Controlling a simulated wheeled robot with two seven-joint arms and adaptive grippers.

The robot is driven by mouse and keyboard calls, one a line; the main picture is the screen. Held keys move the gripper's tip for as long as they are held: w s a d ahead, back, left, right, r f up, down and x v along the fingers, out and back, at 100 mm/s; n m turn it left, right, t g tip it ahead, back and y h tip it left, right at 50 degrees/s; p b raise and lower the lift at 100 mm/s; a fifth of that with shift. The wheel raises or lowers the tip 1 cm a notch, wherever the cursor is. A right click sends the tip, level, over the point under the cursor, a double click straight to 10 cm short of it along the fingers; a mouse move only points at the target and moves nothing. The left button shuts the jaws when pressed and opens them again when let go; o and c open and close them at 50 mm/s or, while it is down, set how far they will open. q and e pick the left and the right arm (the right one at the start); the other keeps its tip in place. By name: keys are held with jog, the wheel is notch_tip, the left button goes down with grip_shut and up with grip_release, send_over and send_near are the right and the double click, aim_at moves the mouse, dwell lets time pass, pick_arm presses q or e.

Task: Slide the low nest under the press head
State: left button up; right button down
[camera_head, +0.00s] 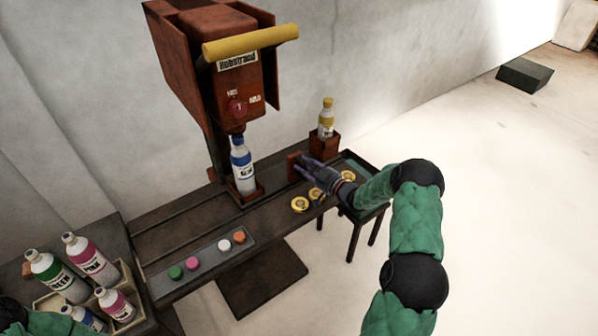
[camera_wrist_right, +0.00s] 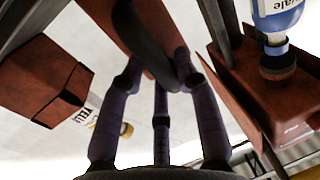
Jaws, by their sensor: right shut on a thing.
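The press head (camera_head: 237,108) is a red-brown block with a yellow bar. My right gripper (camera_head: 303,168) is between the two nests, shut on a red-brown upright plate (camera_head: 293,167) with a dark grip (camera_wrist_right: 140,40). My left gripper is out of view.
Several yellow caps (camera_head: 300,204) lie near my right gripper. A grey tray (camera_head: 207,259) with coloured caps lies along the bench front. A crate (camera_head: 140,300) of bottles stands at lower left. A small dark table (camera_head: 355,226) is at the bench's right end.

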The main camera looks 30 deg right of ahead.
jog(key=shift+s+f, duration=0.1)
jog(key=shift+f, duration=0.3)
jog(key=c, duration=1)
grip_release()
jog(key=shift+r, duration=0.1)
jog(key=shift+r, duration=0.1)
jog(key=v, duration=1.2)
